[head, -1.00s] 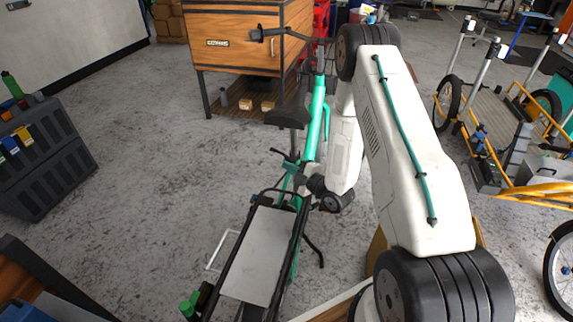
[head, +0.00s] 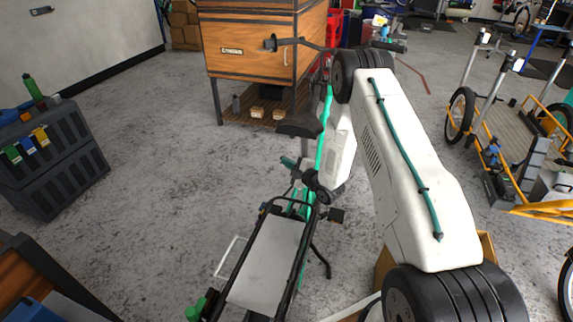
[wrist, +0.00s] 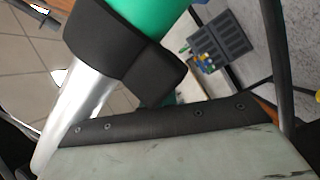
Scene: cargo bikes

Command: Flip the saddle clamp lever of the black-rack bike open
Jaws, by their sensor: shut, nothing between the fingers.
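The black-rack bike has a teal frame (head: 325,130), a black saddle (head: 300,125) and a rack with a pale board (head: 268,262). My gripper (head: 311,183) is shut and empty, low by the seat tube, below the saddle and just beyond the rack. Its fingertips are small and partly hidden by my wrist in the head view. The wrist view shows a thick green tube (wrist: 150,15), a black clamp collar (wrist: 125,50) and a silver post (wrist: 75,115) close up. A dark part extends from the collar; I cannot tell whether it is the lever.
A pale board with a bolted black edge (wrist: 170,121) fills the bottom of the wrist view. A wooden cabinet (head: 255,50) stands beyond the bike. A grey bin unit (head: 50,160) is at left, and a yellow-framed cargo bike (head: 535,207) at right. Floor left of the bike is clear.

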